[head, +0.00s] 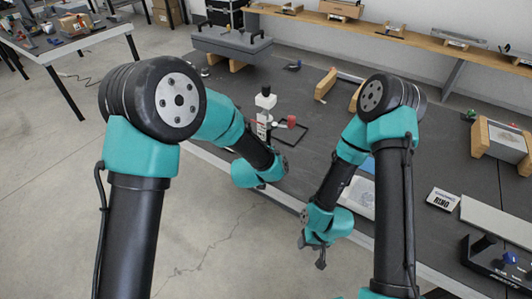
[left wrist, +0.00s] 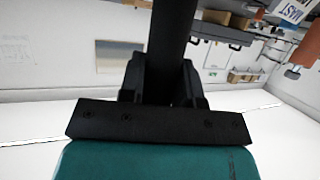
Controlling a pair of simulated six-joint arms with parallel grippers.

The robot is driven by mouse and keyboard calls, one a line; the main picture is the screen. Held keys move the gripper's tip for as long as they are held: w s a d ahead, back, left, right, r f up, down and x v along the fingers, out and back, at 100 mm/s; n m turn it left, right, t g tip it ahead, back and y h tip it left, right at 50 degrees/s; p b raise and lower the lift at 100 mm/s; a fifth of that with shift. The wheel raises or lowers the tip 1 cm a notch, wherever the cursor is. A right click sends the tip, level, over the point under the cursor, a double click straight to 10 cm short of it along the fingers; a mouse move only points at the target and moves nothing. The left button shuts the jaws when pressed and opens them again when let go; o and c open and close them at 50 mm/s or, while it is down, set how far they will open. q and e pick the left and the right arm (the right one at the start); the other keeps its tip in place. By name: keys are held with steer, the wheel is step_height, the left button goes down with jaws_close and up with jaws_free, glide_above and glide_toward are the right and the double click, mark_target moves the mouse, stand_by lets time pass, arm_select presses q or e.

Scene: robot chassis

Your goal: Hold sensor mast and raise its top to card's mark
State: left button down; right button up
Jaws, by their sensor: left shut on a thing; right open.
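The sensor mast (head: 265,98) stands on the dark bench, with a pale block and dark top showing above my left forearm. A white card (head: 262,125) with dark print is beside it; in the left wrist view a card reading MAST (left wrist: 295,9) shows at the top right. My left gripper (left wrist: 164,88) is shut around a dark upright post (left wrist: 173,28), which appears to be the mast. In the head view its fingers are hidden behind the arm. My right gripper (head: 312,252) is open and empty, pointing down in front of the bench edge.
A red cylinder (head: 291,121) stands close right of the card, by a black square frame (head: 294,140). A grey case (head: 232,42) lies at the back left. Wooden blocks (head: 326,84) stand behind. A labelled box (head: 442,199) and wood-ended unit (head: 502,145) are at right.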

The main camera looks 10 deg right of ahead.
arm_select(q)
steer(key=w+d, duration=0.2)
steer(key=w, duration=0.9)
steer(key=shift+w, duration=0.15)
stand_by(0.9)
steer(key=shift+d+f, duration=0.1)
steer(key=shift+f, duration=1.95)
steer(key=shift+f, duration=0.4)
